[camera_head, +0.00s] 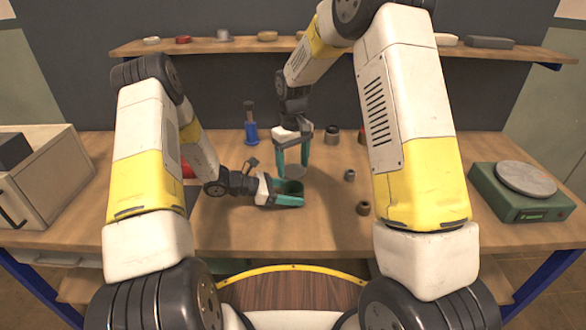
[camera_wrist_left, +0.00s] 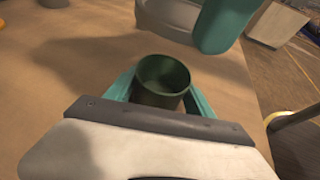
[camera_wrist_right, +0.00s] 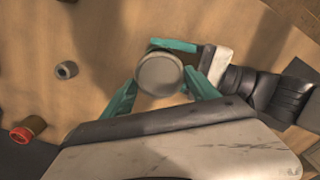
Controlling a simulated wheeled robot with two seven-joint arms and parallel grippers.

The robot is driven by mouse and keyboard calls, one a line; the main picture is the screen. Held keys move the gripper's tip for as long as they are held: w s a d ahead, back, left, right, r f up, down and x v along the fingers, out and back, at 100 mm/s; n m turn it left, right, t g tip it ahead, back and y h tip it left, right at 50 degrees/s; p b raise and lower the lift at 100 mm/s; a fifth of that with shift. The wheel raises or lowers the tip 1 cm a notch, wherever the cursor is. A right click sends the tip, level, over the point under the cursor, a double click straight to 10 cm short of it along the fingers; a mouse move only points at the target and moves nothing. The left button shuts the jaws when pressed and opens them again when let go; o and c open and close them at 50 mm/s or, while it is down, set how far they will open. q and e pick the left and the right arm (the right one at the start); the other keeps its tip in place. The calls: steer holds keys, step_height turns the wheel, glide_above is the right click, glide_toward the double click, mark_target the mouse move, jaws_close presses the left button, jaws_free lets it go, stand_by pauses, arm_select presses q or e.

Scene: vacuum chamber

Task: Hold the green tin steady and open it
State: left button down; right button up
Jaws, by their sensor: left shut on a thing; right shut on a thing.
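The green tin (camera_head: 291,187) stands on the table with its top open; the left wrist view looks into its hollow inside (camera_wrist_left: 162,76). My left gripper (camera_head: 287,196) is shut around the tin's sides. The round grey lid (camera_head: 293,172) is off the tin and held above it by my right gripper (camera_head: 293,168), shut on its rim. The lid's flat top faces the camera in the right wrist view (camera_wrist_right: 160,75), where it hides the tin. In the left wrist view the lid (camera_wrist_left: 170,18) and one right finger show beyond the tin.
Small grey parts (camera_head: 350,175) and a brown one (camera_head: 363,208) lie right of the tin. A blue-based tool (camera_head: 250,132) and a dark jar (camera_head: 332,134) stand behind. A green scale (camera_head: 520,196) is far right, a beige box (camera_head: 40,175) far left. The front table is clear.

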arm_select(q)
steer(key=shift+c, duration=1.4)
jaws_free()
